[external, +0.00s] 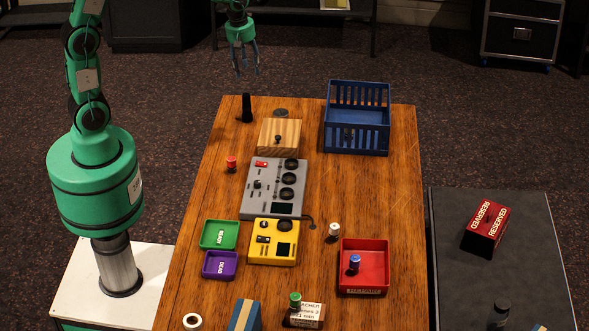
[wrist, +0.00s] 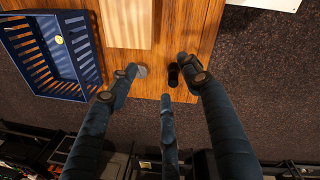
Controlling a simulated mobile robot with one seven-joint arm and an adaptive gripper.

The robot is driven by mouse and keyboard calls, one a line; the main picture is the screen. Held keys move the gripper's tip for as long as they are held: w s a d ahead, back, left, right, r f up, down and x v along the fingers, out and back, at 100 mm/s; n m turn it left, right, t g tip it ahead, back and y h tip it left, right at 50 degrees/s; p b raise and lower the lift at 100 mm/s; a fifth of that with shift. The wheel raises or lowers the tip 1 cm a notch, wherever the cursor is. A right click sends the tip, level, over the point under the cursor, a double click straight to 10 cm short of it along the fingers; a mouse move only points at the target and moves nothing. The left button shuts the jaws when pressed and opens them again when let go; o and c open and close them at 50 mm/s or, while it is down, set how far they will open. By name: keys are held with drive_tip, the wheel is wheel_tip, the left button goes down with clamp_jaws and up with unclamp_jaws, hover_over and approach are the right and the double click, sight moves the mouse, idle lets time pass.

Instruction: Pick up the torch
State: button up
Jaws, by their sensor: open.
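The torch, a small black upright cylinder with a wider base (external: 247,108), stands at the far left corner of the wooden table. It also shows in the wrist view (wrist: 173,76), between the fingers as seen from above. My gripper (external: 247,70) is open and empty, with its dark fingers pointing down. It is raised well above the table, near the far edge and apart from the torch. In the wrist view the open fingers (wrist: 158,76) spread around the torch's place in the picture.
A wooden block with a dark knob (external: 279,136) and a flat grey disc (external: 281,112) are near the torch. A blue slatted crate (external: 357,118) stands at the far right. A grey mixer (external: 273,188) and several small boxes lie nearer. The far table edge is close to the torch.

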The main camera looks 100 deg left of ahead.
sight(246, 95)
drive_tip(key=s+a+f+n, duration=0.1)
drive_tip(key=a+f+n, duration=0.2)
drive_tip(key=a+f, duration=0.1)
drive_tip(key=s+a+f+n, duration=0.1)
drive_tip(key=a+f+n, duration=0.2)
drive_tip(key=a+f, duration=0.1)
drive_tip(key=s+a+f+n+g, duration=0.1)
drive_tip(key=a+f+n, duration=0.1)
drive_tip(key=a+f, duration=0.3)
drive_tip(key=shift+a+n+h, duration=0.35)
drive_tip(key=shift+n+h, duration=0.05)
drive_tip(key=shift+r, duration=0.1)
drive_tip(key=shift+f+b, duration=0.75)
drive_tip(key=shift+f, duration=3.6)
drive_tip(key=shift+f, duration=0.1)
drive_tip(key=shift+w+d+f+b, duration=0.1)
drive_tip(key=shift+f+b, duration=0.6)
drive_tip(key=shift+f, duration=1.8)
drive_tip(key=c, duration=1.2)
drive_tip(key=shift+r, duration=0.1)
